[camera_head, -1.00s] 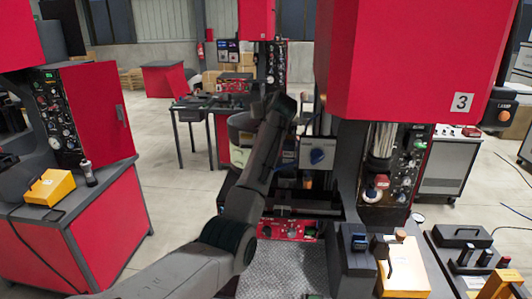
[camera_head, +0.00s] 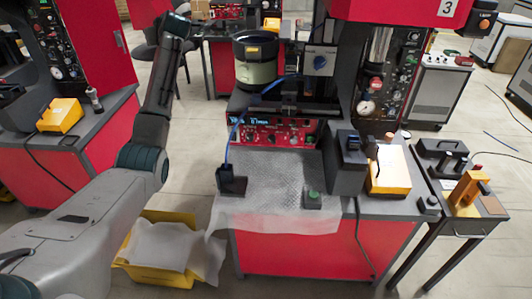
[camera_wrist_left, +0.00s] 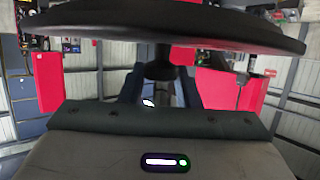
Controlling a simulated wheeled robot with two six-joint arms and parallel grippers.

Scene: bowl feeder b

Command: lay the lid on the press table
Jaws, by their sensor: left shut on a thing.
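The lid (camera_wrist_left: 165,25) is a wide dark disc across the top of the left wrist view. A short dark knob (camera_wrist_left: 159,68) hangs from its underside in that picture. My left gripper (camera_wrist_left: 160,82) is shut on this knob. In the head view my left arm rises on the left, but its gripper and the lid do not show there. My right gripper is not in view.
The bowl feeder (camera_head: 255,62) stands behind. A yellow bin (camera_head: 160,275) with a whitish liner sits at the left.

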